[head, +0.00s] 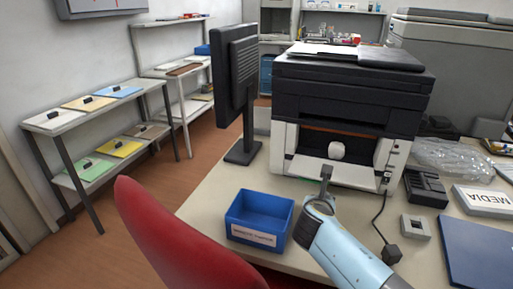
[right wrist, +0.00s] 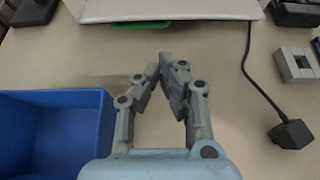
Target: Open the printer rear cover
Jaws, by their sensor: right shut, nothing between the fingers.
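The printer (head: 345,95) stands on the table, with a black upper body and a white lower part. Its white cover panel (head: 340,176) is hinged down and juts out towards me, and a dark opening with a white rounded part (head: 337,150) shows behind it. My right gripper (head: 326,172) is in front of the panel's near edge, with its fingertips shut and empty; whether it touches the panel cannot be told. In the right wrist view, the fingertips (right wrist: 166,60) point towards the panel edge (right wrist: 165,10). My left gripper is not in view.
A blue bin (head: 259,219) sits left of my right gripper. A black cable with a plug (head: 391,254), a small grey block (head: 416,227) and a white MEDIA box (head: 485,200) lie to the right. A monitor (head: 236,85) stands left of the printer. A red chair (head: 175,235) is in front.

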